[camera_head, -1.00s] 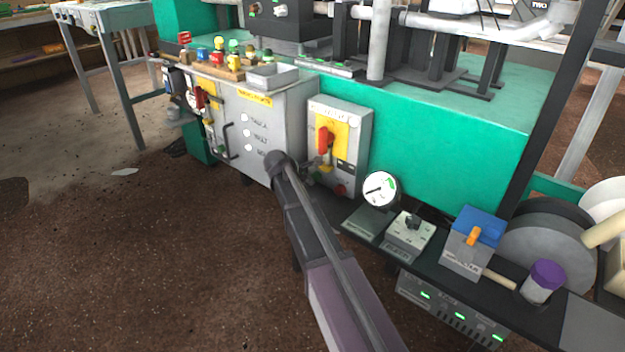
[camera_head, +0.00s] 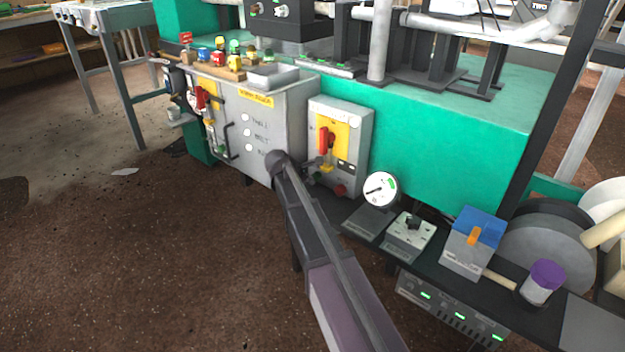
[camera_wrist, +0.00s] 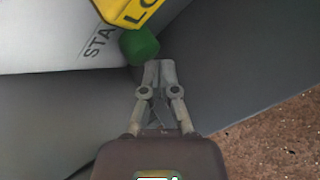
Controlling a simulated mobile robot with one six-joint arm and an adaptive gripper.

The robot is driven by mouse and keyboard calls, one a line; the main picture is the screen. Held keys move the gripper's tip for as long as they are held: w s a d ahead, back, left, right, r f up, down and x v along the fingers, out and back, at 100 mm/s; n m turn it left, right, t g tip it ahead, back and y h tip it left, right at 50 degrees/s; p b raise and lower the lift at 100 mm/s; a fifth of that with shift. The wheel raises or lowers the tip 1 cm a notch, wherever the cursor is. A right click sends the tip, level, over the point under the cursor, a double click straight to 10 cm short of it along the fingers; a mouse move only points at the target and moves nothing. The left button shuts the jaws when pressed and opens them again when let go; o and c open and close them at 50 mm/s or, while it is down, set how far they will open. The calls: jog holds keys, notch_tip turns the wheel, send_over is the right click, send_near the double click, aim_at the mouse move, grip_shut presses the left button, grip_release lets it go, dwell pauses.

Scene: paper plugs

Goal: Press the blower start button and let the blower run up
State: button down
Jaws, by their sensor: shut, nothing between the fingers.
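The green start button (camera_wrist: 139,46) sticks out beside the letters "STA" on a light grey panel (camera_wrist: 50,40) in the wrist view. My gripper (camera_wrist: 158,68) is shut and empty. Its fingertips are just below and right of the button in the picture; I cannot tell whether they touch it.
A yellow tag (camera_wrist: 126,10) with black letters hangs just above the green button. A large grey cabinet (camera_head: 285,105) stands left of the switch box. A blue-topped box (camera_head: 478,228) and a small knob box (camera_head: 410,236) sit on the right shelf. Floor is open at left.

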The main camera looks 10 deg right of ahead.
jog(key=shift+w+d+r, duration=0.2)
jog(key=shift+w+d, duration=0.5)
jog(key=shift+w, duration=0.15)
dwell(0.3)
jog(key=shift+s+a+f, duration=0.1)
jog(key=shift+s+a, duration=0.25)
jog(key=shift+s, duration=0.3)
jog(key=shift+s+a+f, duration=0.15)
jog(key=shift+s+a, duration=0.15)
jog(key=shift+a, duration=0.1)
jog(key=shift+s+a, duration=0.7)
jog(key=shift+a, duration=0.2)
jog(key=shift+s+a, duration=0.7)
jog(key=shift+a, duration=0.2)
jog(key=shift+s, duration=0.1)
